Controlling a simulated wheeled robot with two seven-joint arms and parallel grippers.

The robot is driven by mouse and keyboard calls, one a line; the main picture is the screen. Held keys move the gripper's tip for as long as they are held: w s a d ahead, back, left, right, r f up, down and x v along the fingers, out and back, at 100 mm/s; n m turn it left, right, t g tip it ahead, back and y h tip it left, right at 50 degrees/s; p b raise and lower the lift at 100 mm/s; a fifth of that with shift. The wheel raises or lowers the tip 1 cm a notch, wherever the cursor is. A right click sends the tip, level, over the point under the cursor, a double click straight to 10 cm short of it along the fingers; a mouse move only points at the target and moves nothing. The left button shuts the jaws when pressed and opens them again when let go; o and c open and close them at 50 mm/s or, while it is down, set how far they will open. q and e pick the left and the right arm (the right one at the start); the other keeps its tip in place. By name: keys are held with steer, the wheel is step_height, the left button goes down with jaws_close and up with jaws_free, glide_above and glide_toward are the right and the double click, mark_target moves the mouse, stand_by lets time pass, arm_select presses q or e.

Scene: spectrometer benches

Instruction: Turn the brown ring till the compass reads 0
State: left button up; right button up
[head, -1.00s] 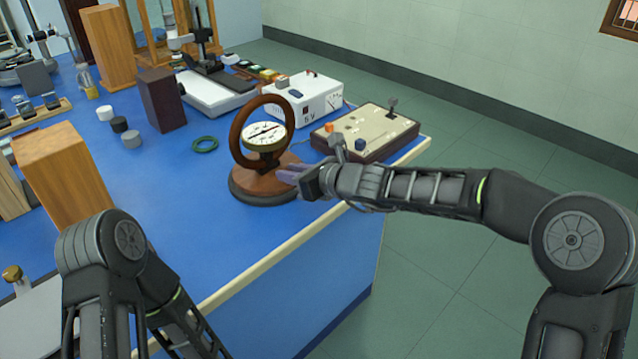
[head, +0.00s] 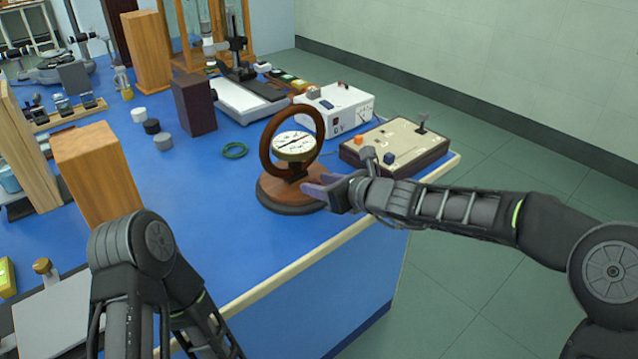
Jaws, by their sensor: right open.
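The brown ring (head: 266,152) stands upright on a round wooden base (head: 277,194) near the front edge of the blue bench. The compass (head: 294,146) is a white dial with a brass rim inside the ring; its needle lies slanted, but the scale is too small to read. My right gripper (head: 318,188) is open at the right side of the base, below the compass, with its purple finger pads toward the base. I cannot tell whether it touches the base. My left arm comes in at the lower left; its gripper is not in view.
A beige control box (head: 408,141) with a lever and a white power supply (head: 334,109) stand behind and right of the ring. A green wire coil (head: 234,150) lies to the left. A wooden block (head: 97,172) stands further left. Bare blue bench lies between.

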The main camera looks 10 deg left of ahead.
steer(key=v, duration=0.7)
steer(key=shift+s+d+p, duration=0.1)
steer(key=shift+p, duration=0.2)
